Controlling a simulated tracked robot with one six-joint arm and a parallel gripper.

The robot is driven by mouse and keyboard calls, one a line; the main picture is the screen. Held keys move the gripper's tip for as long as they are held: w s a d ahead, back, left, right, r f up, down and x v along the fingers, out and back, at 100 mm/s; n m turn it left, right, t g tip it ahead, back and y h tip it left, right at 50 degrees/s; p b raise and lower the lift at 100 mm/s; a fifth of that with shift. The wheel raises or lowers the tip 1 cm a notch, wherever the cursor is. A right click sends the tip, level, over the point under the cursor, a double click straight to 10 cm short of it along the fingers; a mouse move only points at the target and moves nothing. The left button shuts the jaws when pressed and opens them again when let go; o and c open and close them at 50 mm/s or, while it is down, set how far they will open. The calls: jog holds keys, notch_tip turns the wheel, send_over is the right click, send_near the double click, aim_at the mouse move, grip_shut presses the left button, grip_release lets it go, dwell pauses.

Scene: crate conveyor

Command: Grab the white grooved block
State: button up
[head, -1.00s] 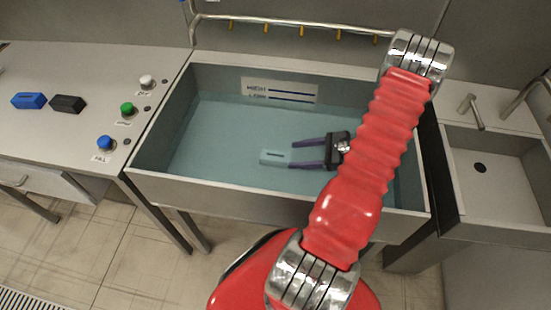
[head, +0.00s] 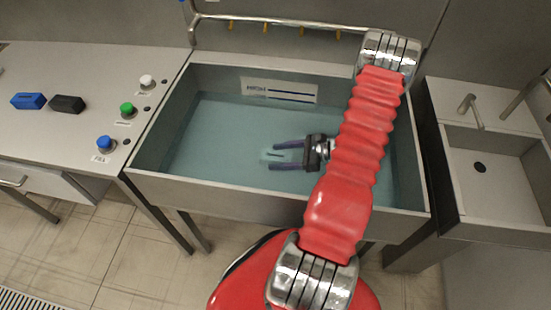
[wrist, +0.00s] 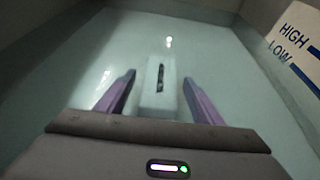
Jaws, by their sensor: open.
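The white grooved block (wrist: 159,80) sits in the water of the tank, pale with a dark groove along its top. In the head view the block (head: 274,156) lies between the fingers of my gripper (head: 273,156). My gripper is open, with one dark purple finger on each side of the block. In the wrist view my gripper (wrist: 158,95) has visible gaps between both fingers and the block.
The tank (head: 215,195) has raised walls around the water, with a HIGH/LOW level label (head: 280,92) on its back wall. A blue block (head: 28,101) and a black block (head: 67,104) lie on the left counter beside several buttons. A sink (head: 495,185) stands at right.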

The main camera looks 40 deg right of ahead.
aim_at(276, 155)
jog(key=shift+w+a+f, duration=0.25)
jog(key=shift+w+a, duration=0.15)
jog(key=shift+w, duration=0.05)
jog(key=shift+c, duration=0.6)
jog(key=c, duration=1.4)
jog(key=shift+o, duration=0.2)
jog(key=shift+r, duration=0.1)
jog(key=shift+r, duration=4.95)
